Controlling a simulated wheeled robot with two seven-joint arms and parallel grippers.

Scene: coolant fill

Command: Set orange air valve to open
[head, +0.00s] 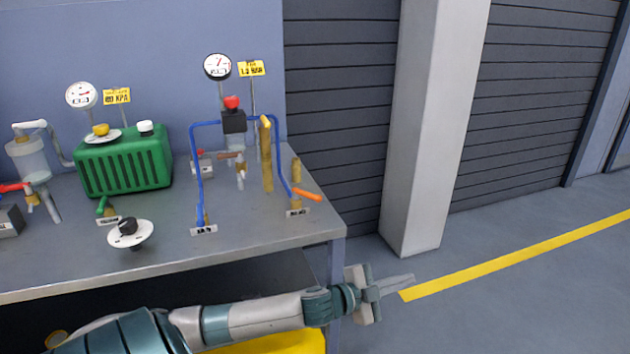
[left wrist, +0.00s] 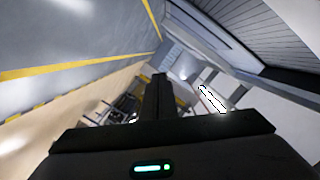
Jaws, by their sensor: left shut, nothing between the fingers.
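The orange air valve handle (head: 307,194) is at the right end of the bench, at the foot of the blue hose's right leg. It points to the right and slightly down, out past the small label plate (head: 298,212). My left gripper (head: 398,284) is shut and empty. It is off the bench's right front corner, to the right of and below the orange handle, apart from it. In the left wrist view its closed fingers (left wrist: 159,98) point ahead, with nothing between them. The right gripper is not in view.
The metal bench (head: 265,230) carries a green tank (head: 124,162), gauges, a black regulator with red knob (head: 234,118), brass pipes and a round dial (head: 129,234). A white pillar (head: 430,130) stands right of the bench. The floor beyond the corner is clear, with a yellow line (head: 520,256).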

